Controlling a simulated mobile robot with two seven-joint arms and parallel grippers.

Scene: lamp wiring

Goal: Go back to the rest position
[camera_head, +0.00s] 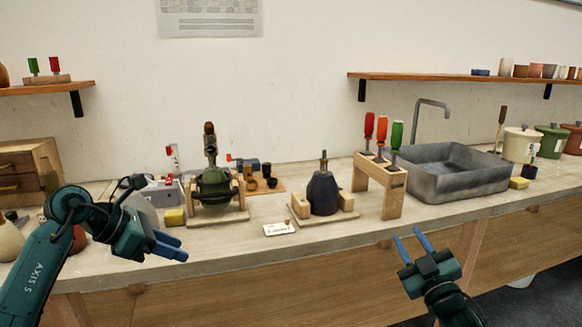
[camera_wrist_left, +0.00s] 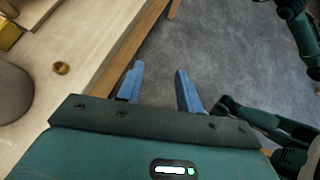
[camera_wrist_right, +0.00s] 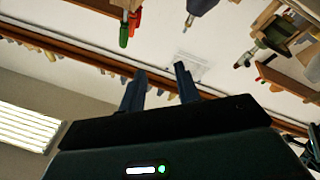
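My left gripper (camera_head: 172,245) is in the air near the front edge of the workbench at the left. In the left wrist view its two blue fingers (camera_wrist_left: 156,88) are apart with nothing between them. My right gripper (camera_head: 412,244) is in front of the bench's front edge, right of the middle, fingers pointing up and toward the bench. In the right wrist view its fingers (camera_wrist_right: 159,85) are apart and empty. Neither gripper touches anything.
Shelves hang above. The bench's front strip is mostly clear.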

